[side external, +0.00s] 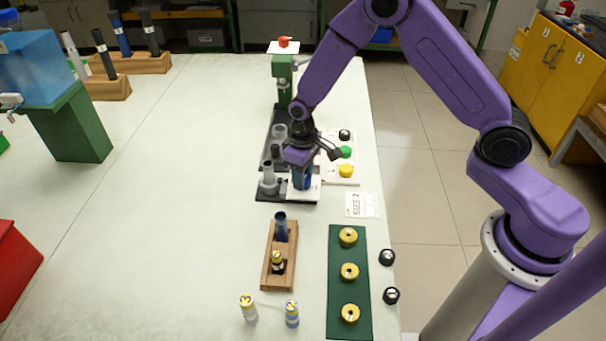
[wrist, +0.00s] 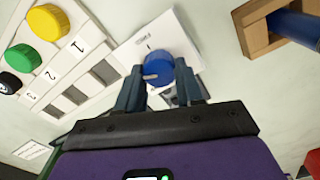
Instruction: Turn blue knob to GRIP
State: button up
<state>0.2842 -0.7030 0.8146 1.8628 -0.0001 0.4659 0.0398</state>
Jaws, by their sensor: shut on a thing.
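A round blue knob (wrist: 157,69) sits on a white plate (wrist: 133,50) in the wrist view. A short pale pointer mark shows on the knob's left side. Small print on the plate is too small to read. My gripper (wrist: 158,80) has one finger on each side of the knob and is shut on it. In the side view my gripper (side external: 302,180) points down over the white plate (side external: 305,196) at the near end of a dark fixture. The knob is mostly hidden there by the fingers.
A panel with yellow (side external: 346,171), green (side external: 346,152) and black (side external: 344,134) knobs stands close on the right. Upright grey cylinders (side external: 269,172) stand close on the left. A wooden rack (side external: 268,279) and a green mat (side external: 335,290) lie nearer the camera.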

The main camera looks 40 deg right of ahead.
jog(key=n, duration=0.4)
jog(key=shift+a, duration=0.1)
jog(key=shift+a+n, duration=0.1)
jog(key=shift+n, duration=1.8)
jog(key=o, duration=1)
jog(key=shift+o, duration=0.2)
notch_tip(320, 180, up, 18)
jog(key=shift+f, duration=0.25)
